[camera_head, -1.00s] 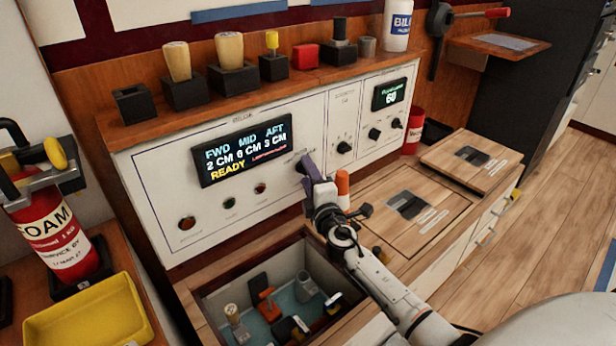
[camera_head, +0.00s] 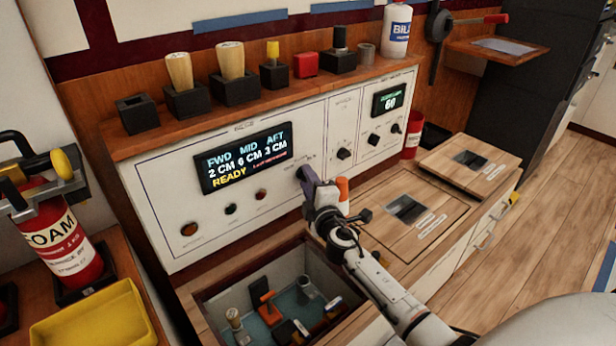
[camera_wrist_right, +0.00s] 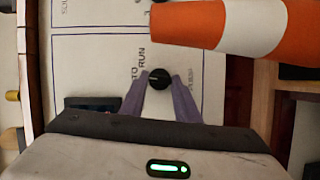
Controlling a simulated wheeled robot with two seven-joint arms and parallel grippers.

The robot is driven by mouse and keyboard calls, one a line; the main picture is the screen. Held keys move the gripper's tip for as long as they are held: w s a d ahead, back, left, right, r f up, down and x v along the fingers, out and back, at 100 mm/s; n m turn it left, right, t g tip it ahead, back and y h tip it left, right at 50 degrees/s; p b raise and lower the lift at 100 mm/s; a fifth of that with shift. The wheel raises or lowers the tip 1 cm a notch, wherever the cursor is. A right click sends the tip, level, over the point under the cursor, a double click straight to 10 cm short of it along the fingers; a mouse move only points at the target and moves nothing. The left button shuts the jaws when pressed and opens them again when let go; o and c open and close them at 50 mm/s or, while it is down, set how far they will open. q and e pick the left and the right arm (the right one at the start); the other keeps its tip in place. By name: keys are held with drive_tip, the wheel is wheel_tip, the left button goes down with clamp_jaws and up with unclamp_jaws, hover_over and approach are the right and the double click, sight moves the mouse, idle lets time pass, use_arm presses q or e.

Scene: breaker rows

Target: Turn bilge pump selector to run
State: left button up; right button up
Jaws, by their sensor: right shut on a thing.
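The bilge panel (camera_head: 165,190) is a white board with a dark display (camera_head: 243,158) that reads FWD 2 CM, MID 6 CM, AFT 3 CM and READY. The pump selector is a small black knob (camera_wrist_right: 159,79) at the panel's right part, with printed letters RUN and TO beside it in the wrist view. My right gripper (camera_head: 306,180) has its purple fingers on either side of this knob, shut on it. In the head view the fingers partly cover the knob. Its pointer direction is too small to tell. My left gripper is out of view.
An orange and white cone-like object (camera_wrist_right: 225,27) stands close beside the right gripper. An open bin (camera_head: 270,295) with tools lies below the panel. Other black knobs (camera_head: 345,153) sit to the right. A wooden shelf (camera_head: 190,120) with several handles runs above.

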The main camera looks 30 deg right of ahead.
use_arm(q)
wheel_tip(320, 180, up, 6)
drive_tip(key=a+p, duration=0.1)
drive_tip(key=p, duration=0.9)
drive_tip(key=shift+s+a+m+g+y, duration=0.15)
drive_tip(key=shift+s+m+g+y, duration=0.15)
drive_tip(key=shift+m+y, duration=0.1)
use_arm(e)
drive_tip(key=shift+d+r+m+g+y, duration=0.1)
drive_tip(key=shift+m+g+y, duration=0.3)
drive_tip(key=shift+m, duration=0.6)
drive_tip(key=shift+a+r+m+g+y, duration=0.15)
drive_tip(key=shift+m+g+y, duration=0.25)
drive_tip(key=shift+m, duration=0.6)
drive_tip(key=shift+d+r+m+g+y, duration=0.15)
drive_tip(key=shift+m+g+y, duration=0.2)
drive_tip(key=shift+m, duration=0.65)
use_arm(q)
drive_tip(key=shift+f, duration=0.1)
use_arm(e)
drive_tip(key=shift+f, duration=0.1)
drive_tip(key=o, duration=1)
use_arm(q)
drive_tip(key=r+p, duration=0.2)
drive_tip(key=p, duration=0.1)
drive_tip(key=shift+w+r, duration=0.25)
use_arm(e)
drive_tip(key=v, duration=1)
drive_tip(key=shift+s, duration=0.15)
